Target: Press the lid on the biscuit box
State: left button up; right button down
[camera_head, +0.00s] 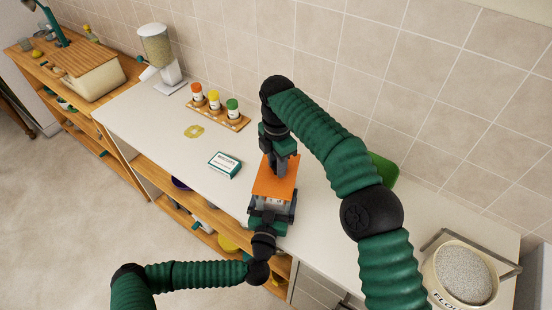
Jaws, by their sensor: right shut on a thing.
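The biscuit box appears to be the pale box (273,201) at the counter's front edge; its lower part is largely hidden by my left gripper. An orange lid (270,184) lies over its top, looking slightly tilted; I cannot tell whether it is seated. My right gripper (284,168) comes down from above and is shut at the lid's far side; what it grips is hidden, but it appears to be the lid. My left gripper (271,212) is at the near side, with its fingers flanking the box; I cannot tell whether they press on it.
A small teal-and-white printed box (225,164) lies left of the lid. Behind are a wooden rack (235,124) of several jars, yellow rings (194,131) and a grain dispenser (158,50). A tub (462,272) stands far right, a green object (383,171) behind my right arm. The counter's left part is mostly clear.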

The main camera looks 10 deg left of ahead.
jog(key=shift+f, duration=0.1)
dwell(0.4)
jog(key=shift+a+f, duration=0.1)
jog(key=shift+f, duration=0.7)
jog(key=shift+f, duration=0.6)
jog(key=c, duration=1)
grip_release()
jog(key=shift+o, duration=0.2)
jog(key=shift+w+r, duration=0.1)
jog(key=shift+r, duration=3.55)
pick_arm(q)
jog(key=o, duration=1.7)
pick_arm(e)
jog(key=shift+w, duration=0.1)
